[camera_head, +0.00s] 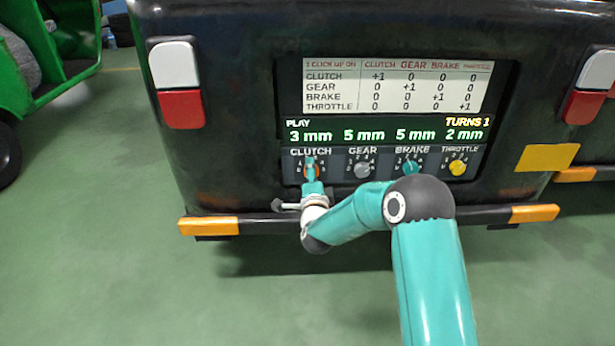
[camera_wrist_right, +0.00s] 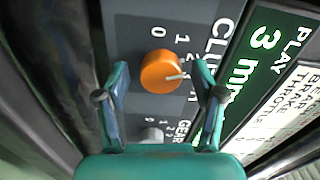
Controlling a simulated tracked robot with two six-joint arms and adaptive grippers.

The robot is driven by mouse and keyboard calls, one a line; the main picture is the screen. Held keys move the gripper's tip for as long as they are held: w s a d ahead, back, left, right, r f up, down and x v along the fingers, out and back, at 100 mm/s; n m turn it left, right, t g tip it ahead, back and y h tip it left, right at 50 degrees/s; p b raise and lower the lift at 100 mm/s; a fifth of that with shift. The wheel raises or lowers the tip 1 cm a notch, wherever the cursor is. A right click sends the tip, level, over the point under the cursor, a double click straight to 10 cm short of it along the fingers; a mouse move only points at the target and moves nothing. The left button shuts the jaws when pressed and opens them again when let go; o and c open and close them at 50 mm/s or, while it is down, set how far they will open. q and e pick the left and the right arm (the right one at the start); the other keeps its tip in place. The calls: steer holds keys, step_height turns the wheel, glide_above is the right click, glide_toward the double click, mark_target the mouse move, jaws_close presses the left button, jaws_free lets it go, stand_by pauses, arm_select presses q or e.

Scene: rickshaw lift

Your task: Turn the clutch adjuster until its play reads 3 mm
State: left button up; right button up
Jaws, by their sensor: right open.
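The orange clutch adjuster knob (camera_wrist_right: 162,72) sits on the grey panel under the label CLUTCH. In the head view the knob (camera_head: 311,172) is partly hidden by my right gripper (camera_head: 311,165). In the right wrist view my right gripper (camera_wrist_right: 160,92) is open, with one finger on each side of the knob; I cannot tell whether they touch it. The green display (camera_head: 390,132) reads PLAY 3 mm under the clutch column, then 5 mm, 5 mm and 2 mm, and TURNS 1. My left gripper is not in view.
To the right of the clutch knob are the grey gear knob (camera_head: 362,170), the teal brake knob (camera_head: 411,168) and the yellow throttle knob (camera_head: 458,168). A white chart (camera_head: 398,85) sits above the display. A dark bumper (camera_head: 420,217) with orange ends runs below the panel.

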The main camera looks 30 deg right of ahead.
steer(key=v, duration=1.2)
steer(key=shift+f, duration=0.1)
